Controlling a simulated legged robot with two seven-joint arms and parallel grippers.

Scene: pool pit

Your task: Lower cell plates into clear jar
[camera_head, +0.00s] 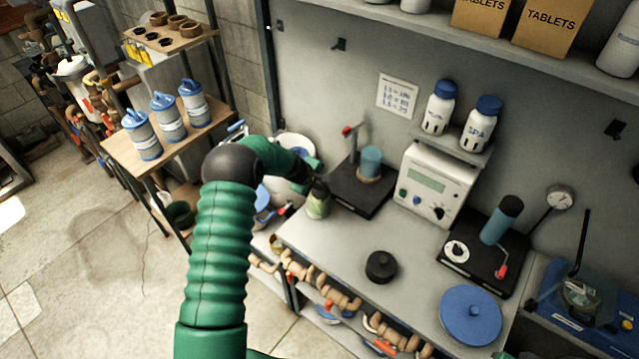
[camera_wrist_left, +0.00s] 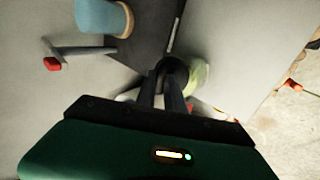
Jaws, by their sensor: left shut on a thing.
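My left gripper (camera_head: 306,182) is at the bench's left end, at the top of a small pale green jar (camera_head: 318,206). In the left wrist view its two dark fingers (camera_wrist_left: 165,98) are closed on a dark round piece (camera_wrist_left: 173,68), with the pale green jar (camera_wrist_left: 201,76) just behind it. I cannot tell whether this dark piece is the jar's top or the cell plates. I can make out no plates elsewhere. A small clear vessel (camera_head: 580,294) sits on the blue unit at the far right. My right gripper is not in view.
A black stand (camera_head: 362,190) holds a blue cylinder (camera_head: 371,161) beside the jar. The bench also bears a white meter box (camera_head: 435,183), a black round lid (camera_head: 381,267), a blue disc (camera_head: 470,315) and a second black base (camera_head: 484,262).

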